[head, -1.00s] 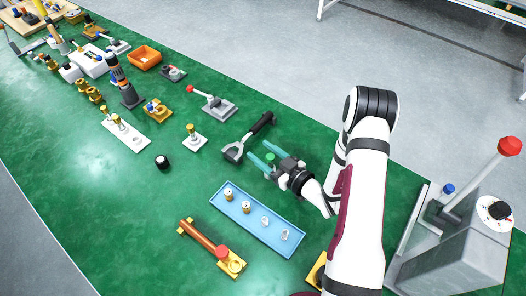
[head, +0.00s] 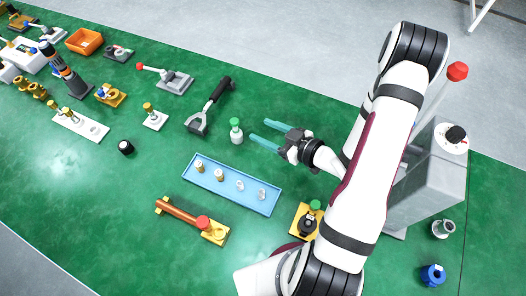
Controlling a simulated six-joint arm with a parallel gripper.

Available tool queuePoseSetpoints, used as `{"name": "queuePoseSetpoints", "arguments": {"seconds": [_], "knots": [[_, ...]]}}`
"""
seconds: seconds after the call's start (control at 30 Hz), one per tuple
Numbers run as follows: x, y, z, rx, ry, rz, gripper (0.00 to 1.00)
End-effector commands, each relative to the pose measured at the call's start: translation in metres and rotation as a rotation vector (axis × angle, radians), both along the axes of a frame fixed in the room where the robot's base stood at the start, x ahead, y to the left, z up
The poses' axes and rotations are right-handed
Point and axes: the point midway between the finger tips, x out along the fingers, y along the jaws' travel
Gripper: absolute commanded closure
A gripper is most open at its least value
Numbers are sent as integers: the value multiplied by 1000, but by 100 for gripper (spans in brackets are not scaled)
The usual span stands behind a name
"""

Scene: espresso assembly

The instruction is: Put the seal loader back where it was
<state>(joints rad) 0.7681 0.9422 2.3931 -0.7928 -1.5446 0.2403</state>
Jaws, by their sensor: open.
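A small pale grey piece with a green top, which looks like the seal loader (head: 236,132), stands upright on the green table, just beyond the blue tray. My gripper (head: 258,130) is open, with its two teal fingers pointing left toward this piece. The fingertips are a little to the right of it, and nothing shows between them. I cannot tell for sure that this piece is the seal loader, since another green-topped part (head: 314,206) stands on a yellow base near my arm.
The blue tray (head: 189,175) holds several small parts. A black-handled tool (head: 212,106) lies left of the green-topped piece. A yellow fixture with a brown bar (head: 181,213) lies in front. A grey machine with a red-knobbed lever (head: 425,165) stands right of my arm.

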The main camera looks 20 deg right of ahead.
Motion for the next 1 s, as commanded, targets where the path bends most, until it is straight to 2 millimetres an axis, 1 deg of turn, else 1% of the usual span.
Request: {"name": "queuePoseSetpoints", "arguments": {"seconds": [0.03, 0.07, 0.1, 0.13, 0.17, 0.2, 0.27, 0.3, 0.37, 0.4, 0.47, 0.5, 0.6, 0.67, 0.73, 1.0], "knots": [[13, -13, 2, -93, 82, -44, 40], [20, -24, 3, -157, 156, -94, 40], [25, -40, 9, -238, 257, -178, 40], [25, -51, 16, -287, 332, -251, 40], [22, -60, 26, -325, 403, -323, 40], [12, -68, 41, -355, 494, -425, 40], [-13, -68, 67, -356, 631, -570, 40], [-34, -60, 83, -331, 720, -655, 40], [-73, -38, 104, -258, 859, -753, 40], [-100, -18, 116, -199, 949, -796, 40], [-139, 14, 130, -106, 1079, -824, 40], [-162, 34, 138, -50, 1157, -826, 40], [-203, 72, 153, 48, 1301, -806, 40], [-217, 84, 157, 78, 1351, -794, 40], [-224, 90, 160, 93, 1376, -789, 40], [-224, 90, 160, 94, 1380, -792, 40]]}}
